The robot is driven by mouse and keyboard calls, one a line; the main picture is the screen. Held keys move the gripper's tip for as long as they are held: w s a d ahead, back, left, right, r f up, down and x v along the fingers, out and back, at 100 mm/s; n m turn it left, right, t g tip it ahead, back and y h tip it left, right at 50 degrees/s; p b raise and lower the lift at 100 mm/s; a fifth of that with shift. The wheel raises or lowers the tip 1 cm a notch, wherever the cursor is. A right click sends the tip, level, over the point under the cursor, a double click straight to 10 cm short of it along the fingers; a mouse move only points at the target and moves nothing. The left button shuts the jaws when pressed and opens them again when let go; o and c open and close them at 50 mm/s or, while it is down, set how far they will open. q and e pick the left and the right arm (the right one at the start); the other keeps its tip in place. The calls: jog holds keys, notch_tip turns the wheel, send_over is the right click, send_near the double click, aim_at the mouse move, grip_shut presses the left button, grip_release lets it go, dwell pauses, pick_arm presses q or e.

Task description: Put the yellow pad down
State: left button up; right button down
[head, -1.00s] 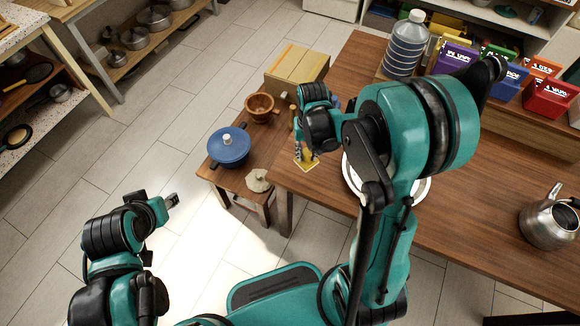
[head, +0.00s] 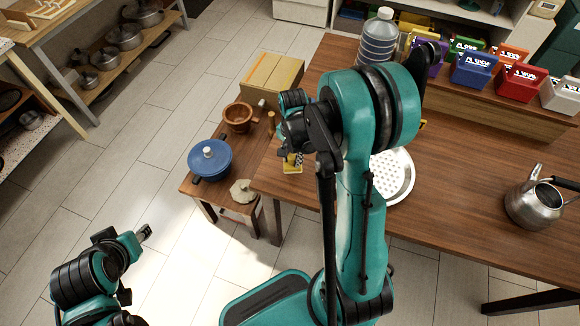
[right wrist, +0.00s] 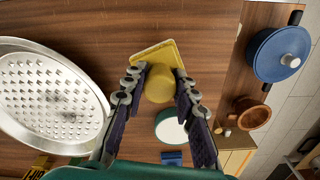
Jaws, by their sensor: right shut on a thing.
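The yellow pad (head: 292,164) shows at the left end of the long wooden table, under my right gripper (head: 291,156). In the right wrist view the yellow pad (right wrist: 155,54) is a flat square plate with a round yellow knob. My right gripper (right wrist: 162,83) is shut on the knob, one finger on each side. I cannot tell whether the plate touches the table. My left gripper (head: 145,233) is over the floor at lower left, away from the tables; its finger gap is too small to judge.
A perforated metal pan (right wrist: 50,95) lies beside the pad on the table (head: 455,165). A low side table holds a blue pot (head: 210,160), a brown bowl (head: 239,117) and a pale lumpy object (head: 242,191). A kettle (head: 533,205) stands right; a water bottle (head: 378,40) stands behind.

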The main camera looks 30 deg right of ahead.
aim_at(290, 165)
jog(key=shift+w+a+f, duration=0.25)
jog(key=shift+w+f, duration=0.1)
jog(key=shift+f, duration=0.05)
notch_tip(290, 165, down, 4)
jog(key=shift+r+b, duration=0.1)
jog(key=shift+b, duration=0.85)
jog(key=shift+r, duration=0.1)
jog(key=c, duration=1.6)
grip_release()
jog(key=shift+f, duration=0.2)
jog(key=o, duration=0.4)
jog(key=shift+r, duration=0.15)
